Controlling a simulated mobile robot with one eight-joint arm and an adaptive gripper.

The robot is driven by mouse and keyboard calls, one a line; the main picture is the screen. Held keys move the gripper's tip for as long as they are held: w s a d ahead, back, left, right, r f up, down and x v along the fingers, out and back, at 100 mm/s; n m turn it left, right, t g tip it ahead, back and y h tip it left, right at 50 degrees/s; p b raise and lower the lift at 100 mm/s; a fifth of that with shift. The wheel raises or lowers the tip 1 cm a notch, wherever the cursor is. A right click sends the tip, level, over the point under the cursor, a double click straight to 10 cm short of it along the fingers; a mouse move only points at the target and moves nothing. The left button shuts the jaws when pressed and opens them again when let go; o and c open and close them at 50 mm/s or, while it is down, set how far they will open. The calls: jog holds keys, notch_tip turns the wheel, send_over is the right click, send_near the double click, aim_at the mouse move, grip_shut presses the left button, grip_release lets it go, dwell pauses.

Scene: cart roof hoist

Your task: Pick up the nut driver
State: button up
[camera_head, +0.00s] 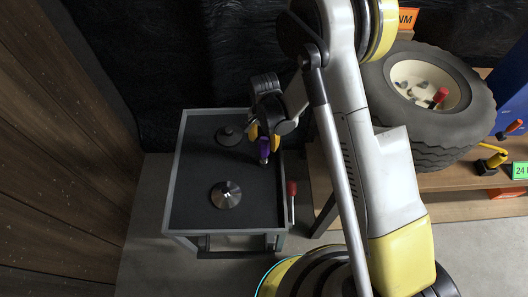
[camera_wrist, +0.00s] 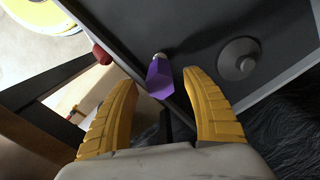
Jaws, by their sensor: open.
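A purple-handled tool (camera_head: 264,148), which I take for the nut driver, is at the right side of the cart top in the head view. In the wrist view its faceted purple handle (camera_wrist: 159,79) shows with a small pale end beyond it. My gripper (camera_head: 264,138) is over the cart's right edge, at the handle. In the wrist view its two yellow fingers (camera_wrist: 160,88) are apart, with the handle between and just ahead of their tips. I cannot tell whether the fingers touch it. My gripper hides part of the tool in the head view.
The dark-topped cart (camera_head: 195,165) also holds a metal disc (camera_head: 226,195) and a dark round knobbed piece (camera_head: 228,136). A red-handled lever (camera_head: 291,188) stands at its right side. A wooden bench (camera_head: 460,208) with a large tyre (camera_head: 450,135) is at right.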

aim_at(264, 153)
notch_tip(264, 153, down, 4)
jog(key=shift+r+b, duration=0.2)
jog(key=shift+b, duration=0.5)
jog(key=shift+r, duration=0.1)
grip_shut()
jog(key=shift+r, duration=0.15)
